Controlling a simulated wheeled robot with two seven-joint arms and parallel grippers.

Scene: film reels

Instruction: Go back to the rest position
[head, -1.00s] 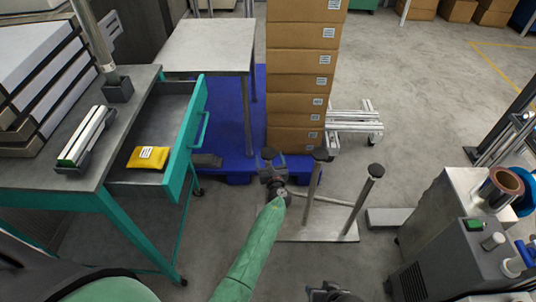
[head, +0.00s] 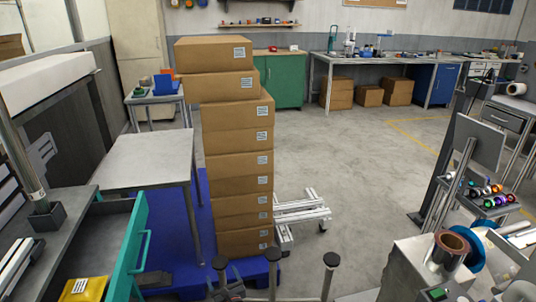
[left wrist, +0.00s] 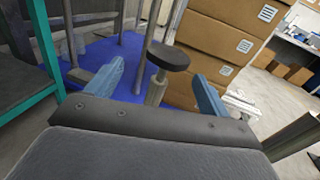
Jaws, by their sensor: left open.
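My left gripper (head: 228,288) is at the bottom edge of the head view, beside black-capped metal posts (head: 272,255). In the left wrist view the gripper (left wrist: 162,82) has its two blue fingers spread apart with no object held. A black-capped post (left wrist: 167,55) shows between and beyond the fingers; whether it is touched cannot be told. My right gripper is not in the head view.
A tall stack of cardboard boxes (head: 238,150) stands on a blue pallet (head: 195,245). At left, an open teal drawer (head: 130,250) holds a yellow packet (head: 84,289). A copper-coloured reel (head: 452,247) is at right.

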